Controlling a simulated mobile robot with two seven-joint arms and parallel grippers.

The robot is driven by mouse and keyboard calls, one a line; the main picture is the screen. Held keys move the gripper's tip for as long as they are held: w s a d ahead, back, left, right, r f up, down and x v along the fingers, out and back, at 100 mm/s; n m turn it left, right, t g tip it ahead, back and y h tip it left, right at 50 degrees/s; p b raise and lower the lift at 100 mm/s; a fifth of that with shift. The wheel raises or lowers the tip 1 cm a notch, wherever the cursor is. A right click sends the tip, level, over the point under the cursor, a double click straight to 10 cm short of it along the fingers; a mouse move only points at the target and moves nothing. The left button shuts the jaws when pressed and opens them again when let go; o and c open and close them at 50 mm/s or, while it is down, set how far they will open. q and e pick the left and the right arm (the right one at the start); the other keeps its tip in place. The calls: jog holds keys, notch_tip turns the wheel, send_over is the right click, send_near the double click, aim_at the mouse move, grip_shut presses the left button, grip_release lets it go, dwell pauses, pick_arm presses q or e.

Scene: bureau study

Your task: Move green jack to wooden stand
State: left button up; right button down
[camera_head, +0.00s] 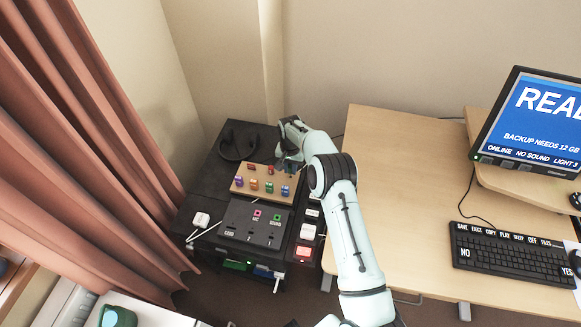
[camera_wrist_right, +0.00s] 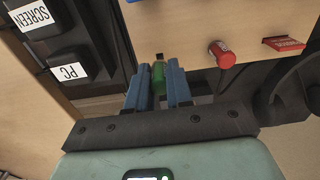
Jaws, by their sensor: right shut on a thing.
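The green jack (camera_wrist_right: 158,76) is between the blue fingers of my right gripper (camera_wrist_right: 158,88), which is shut on it. In the head view my right gripper (camera_head: 286,166) is at the back right of the wooden stand (camera_head: 240,192), partly hidden by my arm. In the wrist view the wooden stand (camera_wrist_right: 185,22) lies just beyond the green jack, with a small dark spot at the jack's far end. I cannot tell whether the jack touches the stand. A red jack (camera_wrist_right: 222,55) stands on it to the right. My left gripper is not in view.
Coloured labelled pieces line the stand's front. A black panel (camera_head: 240,225) with pink and green sockets lies in front, with white-labelled switches (camera_head: 307,232) to its right. Headphones (camera_head: 237,146) lie behind left. A white case (camera_head: 201,219) sits left. The wooden desk (camera_head: 390,150) is at right.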

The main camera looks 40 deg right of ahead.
jog(key=shift+f, duration=1.4)
dwell(1.8)
jog(key=c, duration=0.9)
grip_release()
jog(key=shift+c, duration=0.2)
notch_tip(320, 180, up, 13)
jog(key=shift+r, duration=0.2)
